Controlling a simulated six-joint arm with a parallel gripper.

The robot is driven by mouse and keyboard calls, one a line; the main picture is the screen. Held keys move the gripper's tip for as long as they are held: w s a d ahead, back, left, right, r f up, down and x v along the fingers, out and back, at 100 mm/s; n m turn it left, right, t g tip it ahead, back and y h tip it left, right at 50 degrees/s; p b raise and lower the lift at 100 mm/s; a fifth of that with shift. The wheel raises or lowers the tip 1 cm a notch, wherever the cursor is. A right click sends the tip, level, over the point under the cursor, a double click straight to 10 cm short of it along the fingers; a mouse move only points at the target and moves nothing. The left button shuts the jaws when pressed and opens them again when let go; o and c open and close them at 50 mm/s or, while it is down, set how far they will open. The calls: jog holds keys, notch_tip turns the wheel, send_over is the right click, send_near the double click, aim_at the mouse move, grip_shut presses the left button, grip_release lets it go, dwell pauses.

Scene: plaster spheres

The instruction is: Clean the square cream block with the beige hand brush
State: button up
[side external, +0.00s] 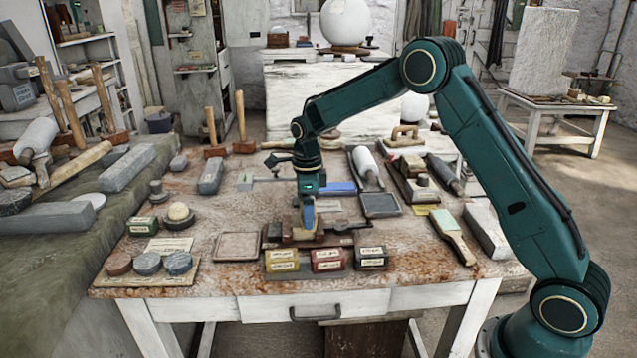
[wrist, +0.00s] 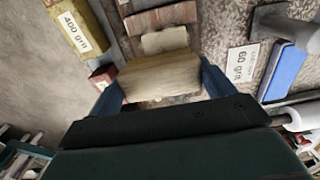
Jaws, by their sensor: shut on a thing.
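My gripper (side external: 307,222) is low over the front middle of the bench, its fingers pointing down. In the wrist view its two blue fingers are shut on a tan, wood-grained body that looks like the beige hand brush (wrist: 158,77). The brush's underside is hidden. A small square cream block (wrist: 165,40) lies just beyond the brush in the wrist view, close to its edge. I cannot tell whether they touch. In the side view the gripper and nearby items largely hide both.
Yellow, red and black labelled grit blocks (side external: 327,260) stand at the front edge. A square tray (side external: 238,246) is to the left of my gripper. A wooden-handled brush (side external: 453,236) lies at the right. Stone discs (side external: 148,263) sit on a board at front left. Free room is narrow.

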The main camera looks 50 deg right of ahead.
jog(key=shift+f, duration=0.15)
jog(key=shift+d, duration=0.1)
jog(key=shift+w+d, duration=0.3)
jog(key=shift+w, duration=0.1)
jog(key=shift+w+d, duration=0.4)
dwell(0.6)
jog(key=shift+s+a, duration=0.8)
jog(key=shift+s, duration=0.05)
jog(key=shift+a, duration=0.1)
jog(key=shift+s+a, duration=0.65)
jog(key=shift+s, duration=0.1)
